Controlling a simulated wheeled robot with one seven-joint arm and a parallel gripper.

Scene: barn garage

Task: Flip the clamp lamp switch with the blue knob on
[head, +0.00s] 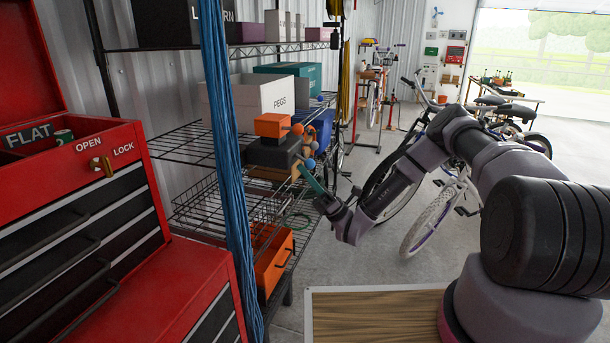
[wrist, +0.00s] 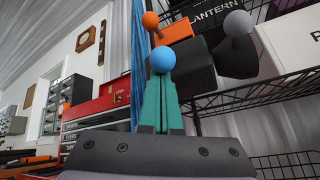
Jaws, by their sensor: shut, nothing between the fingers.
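A blue ball knob (head: 311,163) shows at the shelf's edge, low on a stack of dark and orange blocks (head: 275,152). In the wrist view the blue knob (wrist: 162,60) is straight above the teal fingertips. My gripper (head: 304,170) is shut and empty, its teal fingers pointing up-left at the knob; the tips (wrist: 160,88) look very close to it, but I cannot tell whether they touch. The blue knob's lever is hidden behind the knob and fingers. An orange knob (wrist: 150,20) and a grey knob (wrist: 237,23) on stalks stand close by.
The wire shelf (head: 190,145) holds a white PEGS box (head: 265,105) behind the blocks. An orange bin (head: 273,262) sits lower. A blue cord bundle (head: 222,150) hangs left, beside a red tool chest (head: 185,290). Bicycles (head: 430,220) stand behind my arm.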

